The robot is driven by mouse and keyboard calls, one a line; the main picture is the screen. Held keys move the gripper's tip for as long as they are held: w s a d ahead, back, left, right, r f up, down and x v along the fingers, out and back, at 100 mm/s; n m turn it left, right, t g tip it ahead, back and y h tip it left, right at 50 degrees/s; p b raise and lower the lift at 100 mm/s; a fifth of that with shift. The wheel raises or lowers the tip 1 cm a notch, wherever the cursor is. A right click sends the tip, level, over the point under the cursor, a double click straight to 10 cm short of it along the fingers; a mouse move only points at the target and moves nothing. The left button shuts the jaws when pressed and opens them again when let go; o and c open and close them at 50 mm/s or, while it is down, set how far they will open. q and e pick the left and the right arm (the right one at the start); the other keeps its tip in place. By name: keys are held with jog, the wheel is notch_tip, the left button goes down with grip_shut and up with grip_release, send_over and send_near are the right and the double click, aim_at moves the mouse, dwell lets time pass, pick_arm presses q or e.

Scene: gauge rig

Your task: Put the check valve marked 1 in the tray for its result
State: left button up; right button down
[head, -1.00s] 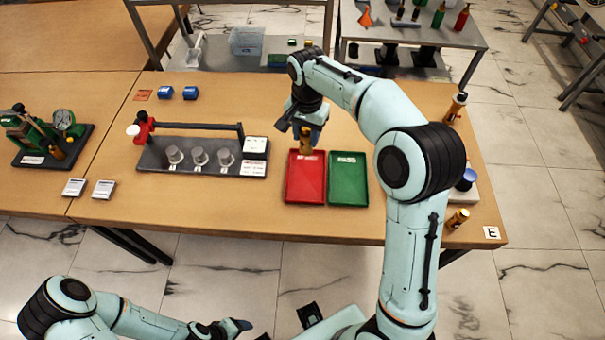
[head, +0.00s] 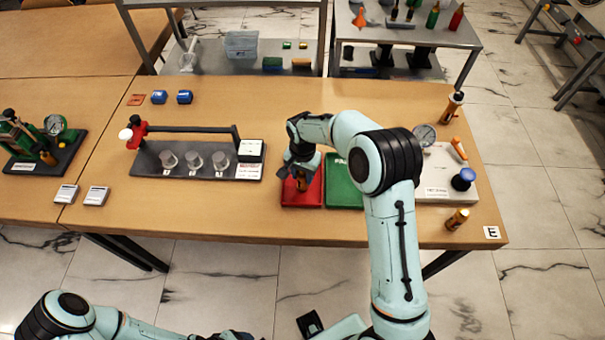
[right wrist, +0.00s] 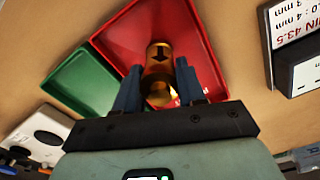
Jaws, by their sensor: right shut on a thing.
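A brass check valve (right wrist: 157,72) with a black arrow is between the fingers of my right gripper (right wrist: 158,88), which is shut on it. No number on it can be read. In the head view my right gripper (head: 300,174) points down over the red tray (head: 314,192), and the valve (head: 301,184) is partly hidden. I cannot tell whether the valve touches the tray floor. The green tray (head: 342,187), labelled PASS, is beside it on the right, partly hidden by my arm. My left gripper (head: 230,336) is at the bottom edge, mostly cut off.
A dark fixture (head: 196,172) with several grey cups and a red-handled bar is left of the trays. A pale gauge stand (head: 434,192) is at the right. Two more brass valves stand near the right edge (head: 453,107), (head: 457,219).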

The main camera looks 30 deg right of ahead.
jog(key=shift+f, duration=0.2)
jog(key=c, duration=0.7)
grip_release()
jog(key=shift+o, duration=0.2)
notch_tip(320, 180, up, 12)
jog(key=shift+r+p, duration=0.2)
jog(key=shift+p, duration=0.25)
jog(key=shift+s+f, duration=0.1)
jog(key=shift+f, duration=0.05)
